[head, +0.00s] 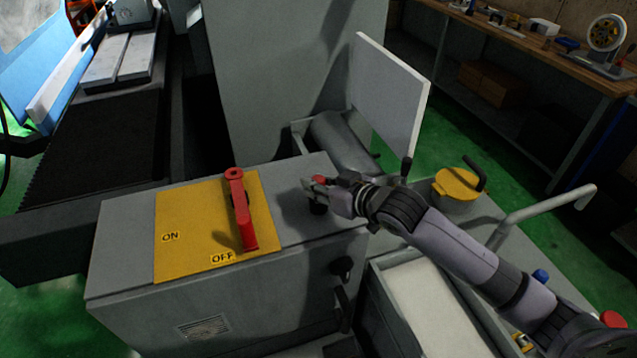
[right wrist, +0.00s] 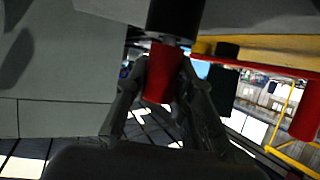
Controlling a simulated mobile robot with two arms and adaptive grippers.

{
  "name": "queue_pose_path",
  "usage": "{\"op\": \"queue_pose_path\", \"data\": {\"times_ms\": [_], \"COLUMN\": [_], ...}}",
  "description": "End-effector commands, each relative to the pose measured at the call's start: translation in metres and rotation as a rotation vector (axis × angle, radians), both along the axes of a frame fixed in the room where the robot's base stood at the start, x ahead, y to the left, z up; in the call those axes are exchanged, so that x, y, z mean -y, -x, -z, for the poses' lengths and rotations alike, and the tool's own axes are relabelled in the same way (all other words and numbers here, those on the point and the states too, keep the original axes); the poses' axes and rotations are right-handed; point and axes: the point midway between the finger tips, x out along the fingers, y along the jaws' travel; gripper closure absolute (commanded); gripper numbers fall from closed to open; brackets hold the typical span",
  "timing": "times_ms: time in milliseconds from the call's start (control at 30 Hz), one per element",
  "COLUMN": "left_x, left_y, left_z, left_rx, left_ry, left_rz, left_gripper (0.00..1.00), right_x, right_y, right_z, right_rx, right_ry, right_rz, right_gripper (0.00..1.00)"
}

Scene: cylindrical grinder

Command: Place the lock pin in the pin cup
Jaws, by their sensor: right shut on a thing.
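The lock pin shows as a red piece (head: 319,179) between the fingers of my right gripper (head: 325,184), above the grey cabinet top. In the right wrist view the red pin (right wrist: 162,75) sits between the two fingers of the right gripper (right wrist: 165,68), which is shut on it. A short black cylinder, seemingly the pin cup (head: 318,207), stands on the cabinet top under the gripper. In the right wrist view this black cylinder (right wrist: 174,18) lines up with the pin's end. I cannot tell whether the pin is inside it. My left gripper is not in view.
A red lever (head: 241,210) on a yellow ON/OFF plate (head: 185,230) stands left of the gripper. A grey upright panel (head: 390,100) and a yellow-lidded pot (head: 457,184) are to the right. The cabinet's front-right top is mostly bare.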

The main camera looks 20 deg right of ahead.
Motion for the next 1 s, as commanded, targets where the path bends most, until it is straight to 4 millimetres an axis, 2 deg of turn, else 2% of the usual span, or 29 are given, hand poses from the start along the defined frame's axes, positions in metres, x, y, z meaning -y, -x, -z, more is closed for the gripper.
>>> {"op": "queue_pose_path", "data": {"times_ms": [33,67,367,733,867,1000], "left_x": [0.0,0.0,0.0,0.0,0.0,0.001], "left_y": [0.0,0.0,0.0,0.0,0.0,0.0], "left_z": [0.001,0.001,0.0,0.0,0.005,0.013], "left_rx": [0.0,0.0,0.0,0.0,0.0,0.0], "left_ry": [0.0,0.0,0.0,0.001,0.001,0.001], "left_rz": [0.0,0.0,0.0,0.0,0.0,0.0], "left_gripper": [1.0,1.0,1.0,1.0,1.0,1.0], "right_x": [0.0,0.0,0.0,0.001,0.009,0.021], "right_y": [0.0,0.0,0.0,0.001,0.017,0.043], "right_z": [0.002,0.003,0.002,-0.002,-0.006,-0.016], "right_rx": [0.0,-0.001,-0.001,0.001,-0.001,-0.001], "right_ry": [-0.001,0.0,0.0,0.001,0.003,0.004], "right_rz": [0.0,0.0,0.0,0.001,0.001,0.001], "right_gripper": [1.0,0.77,0.57,0.57,0.57,0.57]}}
